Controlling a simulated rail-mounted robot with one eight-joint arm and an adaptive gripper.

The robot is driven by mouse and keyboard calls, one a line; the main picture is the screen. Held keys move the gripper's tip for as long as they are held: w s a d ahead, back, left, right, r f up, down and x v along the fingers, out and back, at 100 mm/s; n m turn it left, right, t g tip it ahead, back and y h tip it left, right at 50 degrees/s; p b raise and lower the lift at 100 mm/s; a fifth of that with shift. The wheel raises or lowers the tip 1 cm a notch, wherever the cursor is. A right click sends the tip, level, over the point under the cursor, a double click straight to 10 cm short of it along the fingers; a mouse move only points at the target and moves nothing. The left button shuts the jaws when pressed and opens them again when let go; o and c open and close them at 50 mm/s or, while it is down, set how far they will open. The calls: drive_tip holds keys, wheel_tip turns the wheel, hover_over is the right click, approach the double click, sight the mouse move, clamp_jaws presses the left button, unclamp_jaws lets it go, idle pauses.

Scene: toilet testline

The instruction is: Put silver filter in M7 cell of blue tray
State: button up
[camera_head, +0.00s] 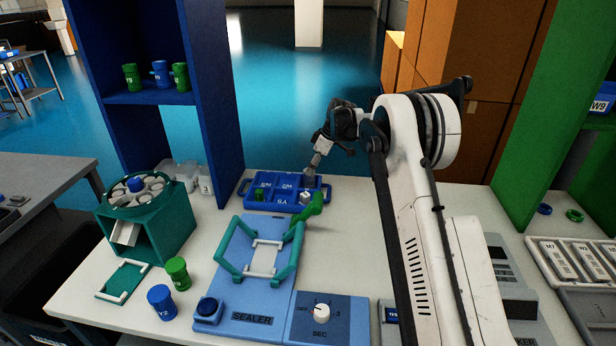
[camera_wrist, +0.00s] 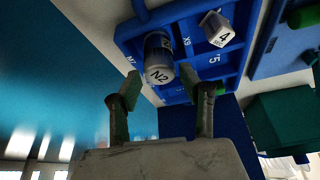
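The blue tray (camera_head: 243,195) lies on the white table in the head view, its cells carrying printed labels. In the head view my gripper (camera_head: 311,168) is over the tray's far right corner. Whether the filter is fully seated cannot be told.
A white cube (camera_wrist: 216,30) marked 4 sits in another tray cell. A green piece (camera_head: 259,194) is in a left cell. The sealer (camera_head: 250,318) with its green frame stands close in front. A green carousel stand (camera_head: 160,240) is at left.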

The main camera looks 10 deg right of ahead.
drive_tip(key=s+r+m+t+h, duration=0.1)
drive_tip(key=s+r+m, duration=0.1)
drive_tip(key=s+r, duration=0.55)
drive_tip(key=s+r+m, duration=0.1)
drive_tip(key=s+r, duration=0.3)
drive_tip(key=r, duration=0.6)
drive_tip(key=s+a+r+m+t+h, duration=0.15)
drive_tip(key=s+r, duration=0.25)
drive_tip(key=s, duration=0.4)
drive_tip(key=s+r+m, duration=0.2)
drive_tip(key=s+r, duration=0.1)
drive_tip(key=s, duration=0.5)
drive_tip(key=s+f+m+t, duration=0.1)
drive_tip(key=s+f+m, duration=0.1)
drive_tip(key=s, duration=1.2)
drive_tip(key=s+f+m+t+h, duration=0.1)
drive_tip(key=s+f+m, duration=0.2)
drive_tip(key=s, duration=1.1)
wheel_tip(320, 180, down, 2)
drive_tip(key=shift+s+d+f, duration=0.1)
drive_tip(key=shift+s+d, duration=0.05)
drive_tip(key=shift+s, duration=0.1)
drive_tip(key=shift+m+t, duration=0.25)
